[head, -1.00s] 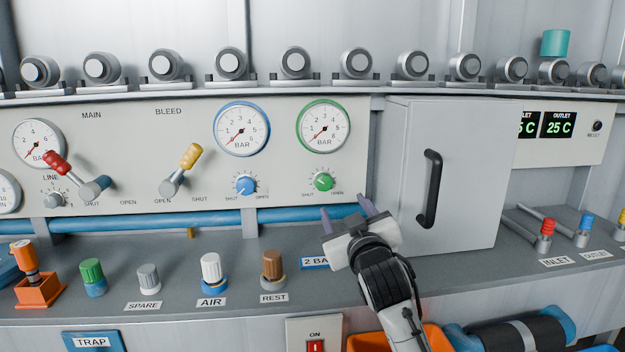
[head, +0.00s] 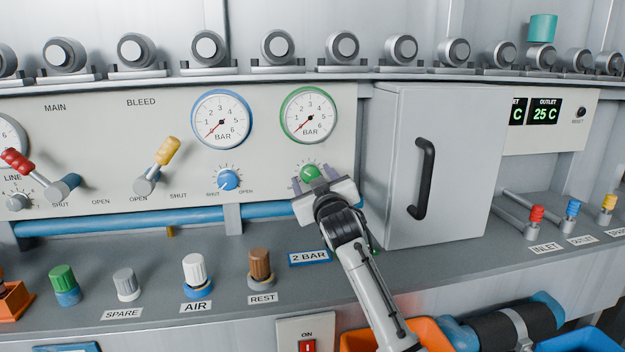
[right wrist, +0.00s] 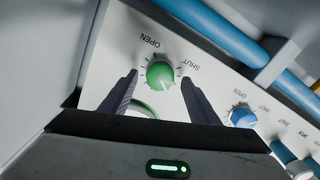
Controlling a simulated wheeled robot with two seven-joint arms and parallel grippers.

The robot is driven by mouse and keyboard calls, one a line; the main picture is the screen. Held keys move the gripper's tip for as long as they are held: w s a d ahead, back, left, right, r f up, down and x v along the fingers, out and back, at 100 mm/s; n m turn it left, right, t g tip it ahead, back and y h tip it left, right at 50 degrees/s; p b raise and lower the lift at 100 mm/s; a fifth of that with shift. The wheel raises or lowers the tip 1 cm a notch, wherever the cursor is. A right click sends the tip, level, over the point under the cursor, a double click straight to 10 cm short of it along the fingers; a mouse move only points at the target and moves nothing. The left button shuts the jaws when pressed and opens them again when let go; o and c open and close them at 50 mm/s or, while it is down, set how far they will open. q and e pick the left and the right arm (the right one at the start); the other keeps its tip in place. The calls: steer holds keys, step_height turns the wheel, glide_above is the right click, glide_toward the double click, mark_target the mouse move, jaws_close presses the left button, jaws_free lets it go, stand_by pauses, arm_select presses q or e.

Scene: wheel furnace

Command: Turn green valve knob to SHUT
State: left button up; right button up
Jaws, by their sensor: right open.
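The green valve knob (head: 310,173) is on the panel below the green-ringed gauge (head: 309,115). In the head view my right gripper covers its SHUT and OPEN labels. In the right wrist view the green knob (right wrist: 160,75) shows upside down, with OPEN and SHUT printed beside it. My right gripper (head: 315,181) is open, with one finger on each side of the knob. The fingers (right wrist: 160,85) look apart from the knob in the wrist view, with nothing between them but the knob. My left gripper is not in view.
A blue knob (head: 228,180) is left of the green one, under the blue-ringed gauge (head: 222,119). A grey cabinet (head: 460,165) with a black handle stands close on the right. A blue pipe (head: 130,222) runs below the panel.

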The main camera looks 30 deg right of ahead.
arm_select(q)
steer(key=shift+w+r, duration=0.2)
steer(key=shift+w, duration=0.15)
arm_select(e)
steer(key=shift+w+d, duration=0.1)
steer(key=shift+w, duration=0.05)
steer(key=c, duration=1)
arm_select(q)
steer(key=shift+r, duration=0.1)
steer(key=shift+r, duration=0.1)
